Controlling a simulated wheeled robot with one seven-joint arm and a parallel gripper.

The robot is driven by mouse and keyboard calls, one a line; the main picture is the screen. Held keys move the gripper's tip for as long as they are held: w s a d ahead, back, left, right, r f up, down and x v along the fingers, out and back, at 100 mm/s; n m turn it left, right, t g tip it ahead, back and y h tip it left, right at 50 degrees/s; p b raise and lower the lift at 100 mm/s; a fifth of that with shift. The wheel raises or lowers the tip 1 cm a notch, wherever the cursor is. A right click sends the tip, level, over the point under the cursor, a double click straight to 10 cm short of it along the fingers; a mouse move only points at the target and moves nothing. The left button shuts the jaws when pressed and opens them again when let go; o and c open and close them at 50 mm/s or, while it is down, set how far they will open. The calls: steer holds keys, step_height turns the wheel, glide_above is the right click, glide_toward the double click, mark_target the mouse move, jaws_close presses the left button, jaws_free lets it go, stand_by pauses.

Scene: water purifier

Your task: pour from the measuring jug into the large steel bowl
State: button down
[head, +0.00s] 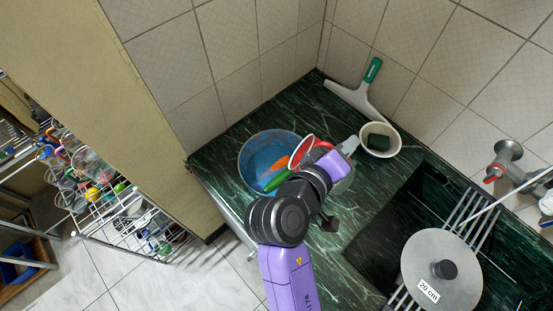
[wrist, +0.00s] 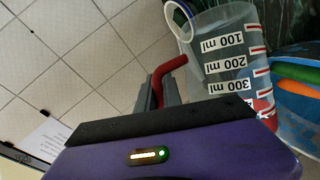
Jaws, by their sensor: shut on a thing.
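The measuring jug (wrist: 228,62) is clear with red marks, and its red handle (wrist: 171,68) is between my gripper's fingers in the wrist view. My gripper (wrist: 157,92) is shut on this handle. In the head view the jug's red rim (head: 302,151) shows at the right side of the large steel bowl (head: 258,137). The bowl stands on the counter with blue contents, an orange piece and a green piece. It also shows at the right of the wrist view (wrist: 292,122). My gripper (head: 347,147) partly hides the jug. The jug's exact tilt and fill are unclear.
A cream pot (head: 395,139) with a dark green sponge stands right of my gripper, near a squeegee (head: 367,99). A sink (head: 390,215) and a steel lid (head: 430,265) are at the lower right. A wire dish rack (head: 130,215) stands at the left.

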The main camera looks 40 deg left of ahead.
steer(key=shift+a+f, duration=0.1)
steer(key=shift+f, duration=0.15)
steer(key=shift+w+d+f+m+g+y+p, duration=0.15)
steer(key=shift+d+m+y+p, duration=0.1)
steer(key=shift+d+m, duration=0.15)
steer(key=shift+w+d+f+m+g+y+p, duration=0.15)
steer(key=shift+d+m+y, duration=0.1)
steer(key=shift+d+m, duration=0.15)
steer(key=shift+w+d+f+m+g+y, duration=0.15)
steer(key=shift+d+f+m+y, duration=0.15)
steer(key=shift+d+m, duration=0.15)
steer(key=shift+s+d+f+m+g+y, duration=0.1)
steer(key=shift+d+f+m+g+y, duration=0.15)
steer(key=shift+m, duration=0.2)
steer(key=d+f+m+y+b, duration=0.1)
steer(key=f, duration=0.2)
steer(key=w+d+f+m+y+b, duration=0.1)
steer(key=d+f+m+b, duration=0.1)
steer(key=f, duration=0.1)
steer(key=d+f+m+y+b, duration=0.1)
steer(key=f+b, duration=0.1)
steer(key=f, duration=0.1)
steer(key=shift+w+d+f+g+y, duration=0.2)
steer(key=shift+d+f+g+y, duration=0.1)
steer(key=shift+f+y, duration=0.05)
steer(key=shift+d+f+m+y+b, duration=0.15)
steer(key=shift+f+m+y+b, duration=0.25)
steer(key=shift+f+b, duration=0.55)
